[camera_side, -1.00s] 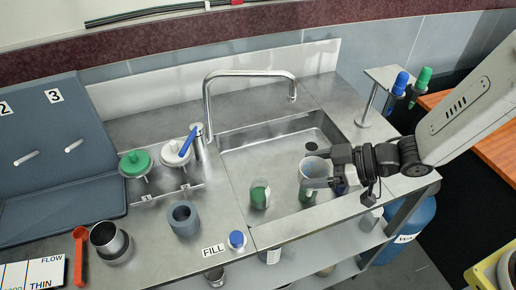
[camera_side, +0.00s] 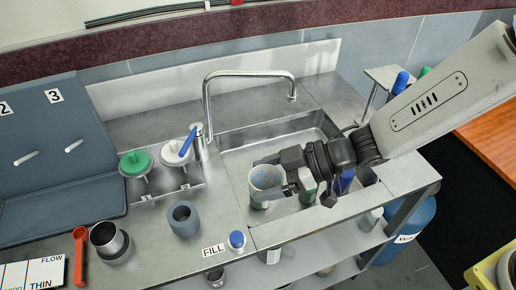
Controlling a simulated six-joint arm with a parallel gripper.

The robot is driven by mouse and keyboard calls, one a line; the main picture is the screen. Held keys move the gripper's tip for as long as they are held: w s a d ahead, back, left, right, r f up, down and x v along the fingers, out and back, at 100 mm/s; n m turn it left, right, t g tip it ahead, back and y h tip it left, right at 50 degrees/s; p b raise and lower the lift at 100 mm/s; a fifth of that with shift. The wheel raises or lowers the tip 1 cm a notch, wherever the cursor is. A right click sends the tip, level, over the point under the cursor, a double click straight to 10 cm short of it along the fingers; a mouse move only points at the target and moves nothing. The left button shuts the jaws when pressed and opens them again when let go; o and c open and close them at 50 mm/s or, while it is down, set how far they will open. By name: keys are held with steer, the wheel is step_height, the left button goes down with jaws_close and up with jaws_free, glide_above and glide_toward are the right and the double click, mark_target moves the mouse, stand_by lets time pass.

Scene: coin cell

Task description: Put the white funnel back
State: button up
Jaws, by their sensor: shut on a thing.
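The faucet (camera_side: 207,100) arches over the sink. Green-topped (camera_side: 135,163) and white-topped (camera_side: 176,153) pieces stand at positions 1 and 2. A grey cup (camera_side: 184,218), a metal cup (camera_side: 108,240) and a blue-capped bottle (camera_side: 237,240) are at the front.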

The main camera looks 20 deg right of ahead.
steer(key=s+a+r+n+g, duration=0.2)
steer(key=a, duration=0.5)
steer(key=w+a+f, duration=0.9)
steer(key=shift+w+y, duration=0.3)
steer(key=shift+w, duration=0.1)
steer(key=shift+w+a+f, duration=0.1)
steer(key=shift+f, duration=0.8)
steer(key=shift+w+a+f, duration=0.1)
steer(key=shift+f, duration=0.8)
